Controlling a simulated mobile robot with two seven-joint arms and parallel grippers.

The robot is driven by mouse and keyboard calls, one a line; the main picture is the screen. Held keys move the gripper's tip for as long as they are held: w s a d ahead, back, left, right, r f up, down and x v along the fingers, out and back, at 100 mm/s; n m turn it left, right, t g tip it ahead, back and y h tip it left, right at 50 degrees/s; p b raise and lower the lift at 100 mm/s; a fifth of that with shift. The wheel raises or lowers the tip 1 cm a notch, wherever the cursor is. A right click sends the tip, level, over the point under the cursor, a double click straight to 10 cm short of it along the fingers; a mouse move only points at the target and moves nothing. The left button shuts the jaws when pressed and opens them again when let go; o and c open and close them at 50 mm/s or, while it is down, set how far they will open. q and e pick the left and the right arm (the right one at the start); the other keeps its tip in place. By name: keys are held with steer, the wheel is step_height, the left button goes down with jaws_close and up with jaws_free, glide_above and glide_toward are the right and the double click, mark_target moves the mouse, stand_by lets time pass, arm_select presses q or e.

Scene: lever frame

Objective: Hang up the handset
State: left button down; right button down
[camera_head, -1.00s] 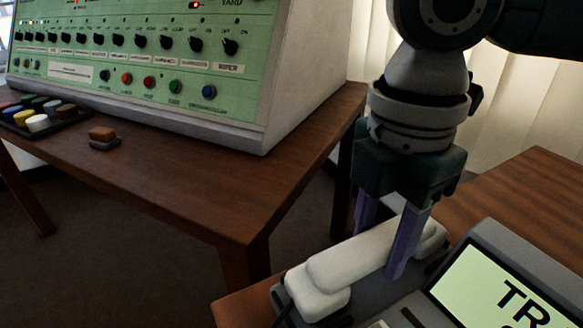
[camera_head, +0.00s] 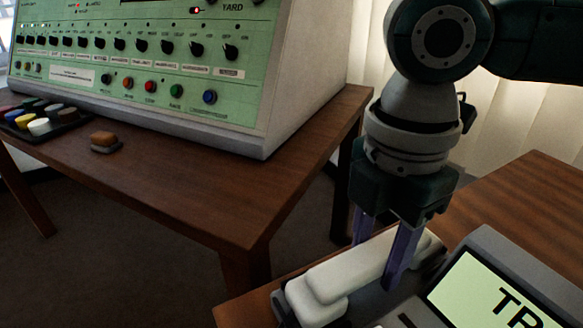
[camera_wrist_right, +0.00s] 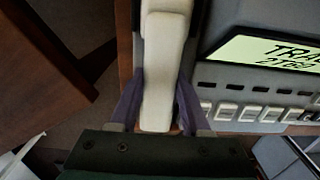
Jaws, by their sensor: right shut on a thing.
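The white handset (camera_head: 355,268) lies lengthwise along the left side of the grey desk phone (camera_head: 470,240), at or just over its cradle; I cannot tell whether it rests fully there. My right gripper (camera_head: 378,262) points down and is shut on the handset's middle, with one purple finger on each side. In the right wrist view the handset (camera_wrist_right: 160,75) runs up between the fingers of my right gripper (camera_wrist_right: 158,105). The phone's lit screen (camera_wrist_right: 265,50) and its rows of keys are to the right there. My left gripper is not in view.
The phone stands on a wooden table (camera_head: 535,185) at the right. A second wooden table (camera_head: 190,185) holds a green control panel (camera_head: 150,60), a tray of coloured buttons (camera_head: 40,120) and a small brown-topped block (camera_head: 104,141). A gap with floor separates the tables.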

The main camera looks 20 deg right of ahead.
stand_by(0.3)
steer(key=shift+c, duration=1.4)
jaws_free()
